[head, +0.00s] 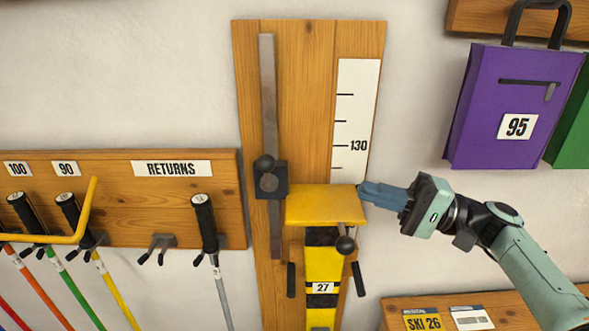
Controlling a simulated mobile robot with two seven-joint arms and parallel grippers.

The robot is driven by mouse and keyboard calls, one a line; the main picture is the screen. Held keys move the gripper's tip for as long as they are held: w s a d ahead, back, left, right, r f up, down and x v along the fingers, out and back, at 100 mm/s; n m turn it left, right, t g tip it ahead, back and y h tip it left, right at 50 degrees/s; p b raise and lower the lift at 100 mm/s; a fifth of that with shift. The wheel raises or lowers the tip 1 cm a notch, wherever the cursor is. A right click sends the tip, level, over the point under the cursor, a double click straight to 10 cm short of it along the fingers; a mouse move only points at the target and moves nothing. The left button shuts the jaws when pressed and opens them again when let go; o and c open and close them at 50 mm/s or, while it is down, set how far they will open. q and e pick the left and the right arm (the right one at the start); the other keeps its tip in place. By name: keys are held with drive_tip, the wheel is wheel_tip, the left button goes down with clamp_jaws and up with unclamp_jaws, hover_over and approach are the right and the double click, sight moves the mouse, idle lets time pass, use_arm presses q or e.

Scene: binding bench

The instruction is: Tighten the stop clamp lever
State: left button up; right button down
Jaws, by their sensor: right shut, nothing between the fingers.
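A dark clamp block (270,184) with a round black knob (264,162) at its top sits on a vertical grey metal rail (268,90). A yellow stop (325,203) reaches right from the block, across the wooden board. Another dark ball knob (345,244) hangs below the stop's right part. I cannot tell for sure which knob belongs to the clamp lever. My right gripper (363,191) is shut and empty, its blue fingertips at the right end of the yellow stop; I cannot tell whether they touch it. My left gripper is not in view.
A black-and-yellow piece marked 27 (322,265) stands below the stop. A white scale (355,120) is on the board. Left, a returns rack (150,190) holds several poles, with a yellow bar (85,215) in front. A purple bag (510,100) hangs at upper right.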

drive_tip(key=p, duration=0.3)
approach(267, 174)
drive_tip(key=a+r, duration=0.1)
drive_tip(key=w+a, duration=0.1)
drive_tip(key=a, duration=0.1)
drive_tip(key=a+r, duration=0.1)
drive_tip(key=a, duration=0.1)
drive_tip(key=shift+w+r, duration=0.2)
drive_tip(key=shift+r, duration=0.2)
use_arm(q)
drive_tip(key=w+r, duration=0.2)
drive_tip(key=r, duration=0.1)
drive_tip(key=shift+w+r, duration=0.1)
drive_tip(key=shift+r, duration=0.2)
